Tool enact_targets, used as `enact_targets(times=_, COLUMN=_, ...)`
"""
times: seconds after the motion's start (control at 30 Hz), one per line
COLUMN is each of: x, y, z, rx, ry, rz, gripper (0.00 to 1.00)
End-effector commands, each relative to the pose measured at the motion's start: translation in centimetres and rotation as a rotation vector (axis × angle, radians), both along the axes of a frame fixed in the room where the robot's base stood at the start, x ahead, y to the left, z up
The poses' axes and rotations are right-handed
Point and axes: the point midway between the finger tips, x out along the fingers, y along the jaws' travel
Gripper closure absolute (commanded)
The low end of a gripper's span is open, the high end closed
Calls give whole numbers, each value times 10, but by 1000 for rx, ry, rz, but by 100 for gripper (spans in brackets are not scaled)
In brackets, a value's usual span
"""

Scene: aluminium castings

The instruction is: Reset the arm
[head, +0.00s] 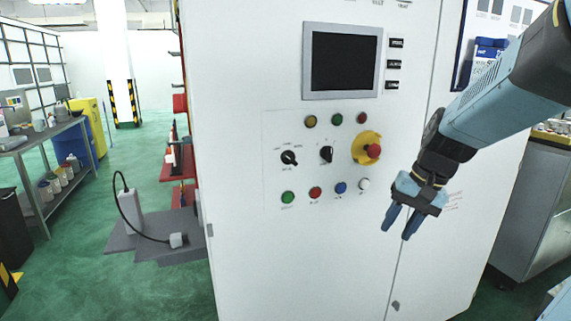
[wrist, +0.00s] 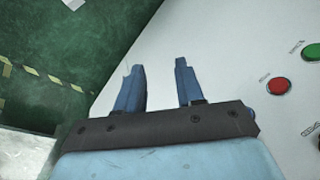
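My gripper (head: 401,222) hangs at the end of my blue arm, in front of the right part of a white control cabinet (head: 240,240). Its two blue fingers point down and are apart, with nothing between them. In the wrist view the fingers (wrist: 158,85) are also spread and empty, over the cabinet's white face and its edge. The gripper is below and to the right of a red emergency stop button (head: 373,151) on a yellow base. I cannot tell how far it is from the cabinet face.
The cabinet carries a dark screen (head: 340,61), knobs and several coloured buttons, including a red one (head: 315,193). A grey metal cabinet (head: 535,205) stands at the right. A workbench (head: 50,140) stands at the far left. Green floor (head: 90,250) is open at left.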

Motion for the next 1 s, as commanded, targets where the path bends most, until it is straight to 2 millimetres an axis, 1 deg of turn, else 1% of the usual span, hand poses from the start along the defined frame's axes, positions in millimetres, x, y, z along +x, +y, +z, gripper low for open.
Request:
enact_targets(times=0.03, x=-8, y=3, z=7, rx=-29, ry=-31, rz=22, gripper=63)
enact_targets(times=0.1, x=-18, y=5, z=16, rx=-72, ry=-72, rz=50, gripper=63)
enact_targets(times=0.3, x=-47, y=7, z=38, rx=-184, ry=-191, rz=124, gripper=63)
enact_targets(times=0.5, x=-74, y=6, z=56, rx=-284, ry=-313, rz=186, gripper=63)
enact_targets(times=0.6, x=-84, y=5, z=63, rx=-322, ry=-363, rz=211, gripper=63)
enact_targets(times=0.8, x=-95, y=4, z=69, rx=-362, ry=-420, rz=234, gripper=63)
enact_targets(times=1.0, x=-96, y=3, z=70, rx=-368, ry=-426, rz=237, gripper=63)
